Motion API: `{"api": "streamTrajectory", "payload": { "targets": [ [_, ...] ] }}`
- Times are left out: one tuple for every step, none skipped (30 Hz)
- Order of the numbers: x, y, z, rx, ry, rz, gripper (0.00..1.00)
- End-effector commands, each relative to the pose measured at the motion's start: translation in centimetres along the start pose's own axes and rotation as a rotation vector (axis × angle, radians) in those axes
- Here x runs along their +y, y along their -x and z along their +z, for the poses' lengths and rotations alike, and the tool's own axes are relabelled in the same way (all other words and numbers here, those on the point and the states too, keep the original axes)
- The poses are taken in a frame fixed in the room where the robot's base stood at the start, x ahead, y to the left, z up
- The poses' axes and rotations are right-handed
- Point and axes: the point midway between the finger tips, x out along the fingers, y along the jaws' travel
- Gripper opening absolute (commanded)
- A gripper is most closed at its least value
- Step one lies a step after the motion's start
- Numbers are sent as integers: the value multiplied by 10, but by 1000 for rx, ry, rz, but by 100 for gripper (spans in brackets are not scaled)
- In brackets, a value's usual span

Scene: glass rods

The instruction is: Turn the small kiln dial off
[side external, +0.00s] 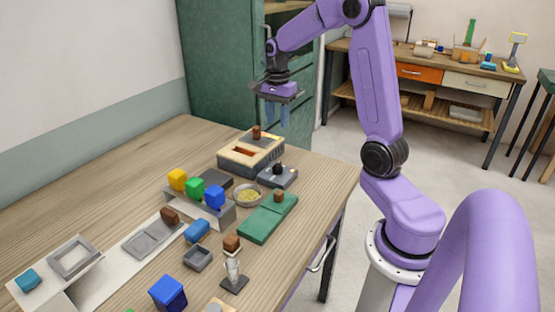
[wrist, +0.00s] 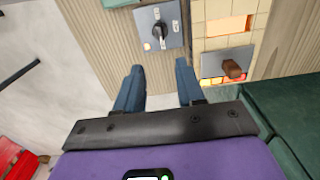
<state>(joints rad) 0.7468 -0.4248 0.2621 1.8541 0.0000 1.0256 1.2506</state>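The small kiln dial (wrist: 160,31) is a black knob with a pale pointer on a grey plate (wrist: 172,39). In the side external view the dial (side external: 278,168) stands on its plate beside the kiln. The kiln (side external: 252,153) is a cream brick box with an orange slot; its bricks (wrist: 213,43) and an orange glow show in the wrist view. My gripper (side external: 277,115) hangs above and behind the kiln, clear of the dial. In the wrist view my gripper (wrist: 159,70) has its two blue fingers apart and nothing between them. The dial's setting is too small to read.
A brown knob (wrist: 232,69) sits on the kiln's grey top piece. A green board (side external: 262,222), a bowl (side external: 248,194) and coloured blocks on a rack (side external: 212,213) stand nearby. A green cabinet (side external: 222,65) rises behind the table.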

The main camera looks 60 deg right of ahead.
Motion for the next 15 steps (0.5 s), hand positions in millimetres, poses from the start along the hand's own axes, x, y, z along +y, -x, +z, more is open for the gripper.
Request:
{"api": "streamTrajectory", "payload": {
  "targets": [
    [1,-10,0,-2,0,6,38],
    [1,-16,0,-2,-1,7,38],
    [1,-24,0,-2,0,5,38],
    [1,-29,0,-2,1,6,38],
    [2,-35,0,-2,1,7,38],
    [1,-43,0,-2,0,6,38],
    [1,-48,0,-2,0,6,38],
    [1,-54,0,-2,1,6,38],
    [2,-62,0,-2,1,6,38],
    [1,-67,0,-2,2,6,38],
    [1,-73,0,-2,2,6,38],
    [1,-80,0,-1,2,5,38],
    [1,-86,0,-2,2,6,38],
    [2,-92,0,-2,2,6,38],
    [1,-99,0,-2,3,5,38]
  ]
}}
